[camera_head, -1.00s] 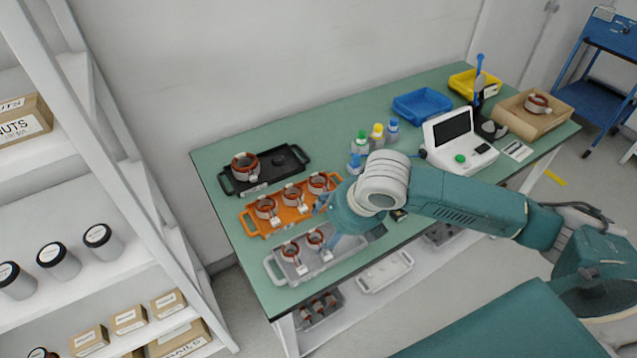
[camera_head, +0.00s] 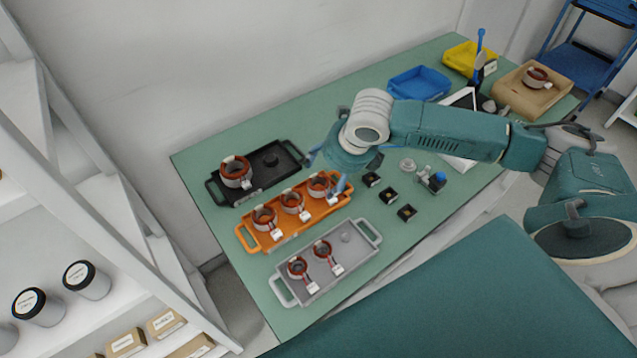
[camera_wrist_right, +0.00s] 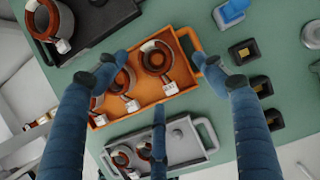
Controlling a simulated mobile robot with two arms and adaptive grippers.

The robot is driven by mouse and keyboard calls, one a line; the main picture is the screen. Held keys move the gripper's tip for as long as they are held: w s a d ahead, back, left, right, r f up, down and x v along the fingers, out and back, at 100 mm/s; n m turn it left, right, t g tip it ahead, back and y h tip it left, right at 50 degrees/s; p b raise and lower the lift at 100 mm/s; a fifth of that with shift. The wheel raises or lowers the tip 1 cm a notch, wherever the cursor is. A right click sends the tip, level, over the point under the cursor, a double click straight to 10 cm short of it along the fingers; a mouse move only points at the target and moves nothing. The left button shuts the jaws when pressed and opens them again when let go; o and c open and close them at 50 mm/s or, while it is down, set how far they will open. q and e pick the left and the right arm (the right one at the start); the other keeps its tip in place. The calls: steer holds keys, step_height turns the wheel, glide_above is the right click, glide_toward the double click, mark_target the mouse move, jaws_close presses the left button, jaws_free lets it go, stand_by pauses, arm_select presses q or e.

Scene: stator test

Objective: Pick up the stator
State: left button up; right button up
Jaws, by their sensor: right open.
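The orange tray (camera_head: 283,238) holds three copper-ringed stators with white tags: left (camera_head: 264,217), middle (camera_head: 292,201) and right (camera_head: 319,184). The grey tray (camera_head: 345,262) in front holds two more stators (camera_head: 297,268) (camera_head: 322,250). The black tray (camera_head: 262,178) behind holds one stator (camera_head: 236,171). My right gripper (camera_head: 327,172) is open and empty above the right end of the orange tray. In the right wrist view, the right stator (camera_wrist_right: 156,59) shows between the spread blue fingers (camera_wrist_right: 163,72), with no visible contact. My left gripper is not in view.
Several small black parts (camera_head: 388,194) lie right of the trays. A blue bin (camera_head: 420,83) and a yellow bin (camera_head: 468,55) stand at the back. A cardboard box (camera_head: 520,98) with a stator (camera_head: 536,77) is at the far right. A white shelf (camera_head: 110,215) stands left.

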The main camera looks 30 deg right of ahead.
mark_target(318, 186)
steer(key=shift+w+a+f, duration=0.1)
steer(key=shift+w+f, duration=0.15)
steer(key=shift+f, duration=0.4)
steer(key=x, duration=0.1)
steer(key=p+x, duration=0.1)
steer(key=x, duration=0.2)
steer(key=shift+a+f+p, duration=0.25)
steer(key=shift+a+p, duration=0.1)
steer(key=shift+w+f, duration=0.2)
steer(key=shift+f, duration=0.2)
steer(key=c, duration=1.3)
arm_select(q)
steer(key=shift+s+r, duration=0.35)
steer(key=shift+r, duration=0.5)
arm_select(e)
steer(key=shift+r, duration=0.1)
steer(key=shift+c, duration=1.1)
